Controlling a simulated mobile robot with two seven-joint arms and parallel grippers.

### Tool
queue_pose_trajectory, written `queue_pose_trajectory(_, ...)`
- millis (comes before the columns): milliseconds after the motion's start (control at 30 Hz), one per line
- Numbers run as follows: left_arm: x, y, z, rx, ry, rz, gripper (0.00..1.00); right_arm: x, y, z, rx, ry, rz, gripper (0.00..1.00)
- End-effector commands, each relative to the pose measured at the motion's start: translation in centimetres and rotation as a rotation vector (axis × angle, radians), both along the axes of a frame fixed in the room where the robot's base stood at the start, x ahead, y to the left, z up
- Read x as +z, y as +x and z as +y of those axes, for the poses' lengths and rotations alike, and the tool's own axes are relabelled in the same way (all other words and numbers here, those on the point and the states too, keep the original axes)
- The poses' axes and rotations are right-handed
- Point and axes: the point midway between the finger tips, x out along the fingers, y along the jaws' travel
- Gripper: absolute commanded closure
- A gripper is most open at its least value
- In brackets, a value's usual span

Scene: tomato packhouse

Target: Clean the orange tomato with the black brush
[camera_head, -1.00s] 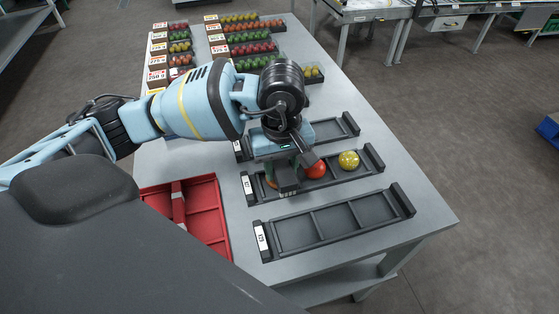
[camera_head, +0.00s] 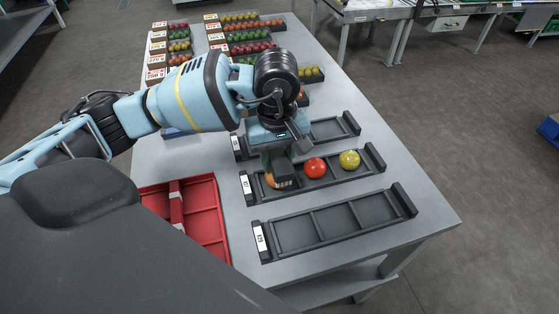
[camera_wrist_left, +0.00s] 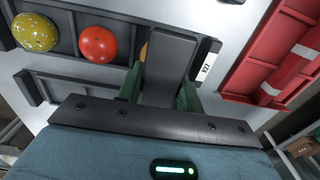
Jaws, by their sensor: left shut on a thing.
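My left gripper (camera_head: 273,155) is shut on the black brush (camera_head: 281,170), which points down over the left compartment of the middle black tray (camera_head: 328,183). The orange tomato (camera_head: 270,180) sits in that compartment, partly hidden by the brush. The brush is at the tomato; I cannot tell whether its bristles touch it. In the left wrist view the brush (camera_wrist_left: 167,68) stands between the green fingers (camera_wrist_left: 158,92), and only a sliver of the orange tomato (camera_wrist_left: 143,52) shows beside it. My right gripper is not in view.
A red tomato (camera_head: 315,168) and a yellow speckled tomato (camera_head: 349,160) fill the tray's other compartments. An empty black tray (camera_head: 335,220) lies in front, another (camera_head: 335,130) behind. A red divided bin (camera_head: 205,215) is at the left. Several filled tomato trays stand at the table's far end.

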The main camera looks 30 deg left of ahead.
Motion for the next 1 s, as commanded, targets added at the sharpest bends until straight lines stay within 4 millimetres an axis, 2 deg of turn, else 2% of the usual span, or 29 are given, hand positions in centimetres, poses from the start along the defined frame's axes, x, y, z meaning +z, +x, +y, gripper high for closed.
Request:
queue_pose_trajectory(500, 0.0, 1.3, 1.5, 0.002, 0.000, 0.000, 0.82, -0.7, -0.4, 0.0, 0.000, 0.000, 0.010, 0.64)
queue_pose_trajectory(1000, 0.1, 0.8, 0.9, -0.002, 0.000, 0.000, 0.82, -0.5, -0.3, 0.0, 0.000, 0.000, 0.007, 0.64)
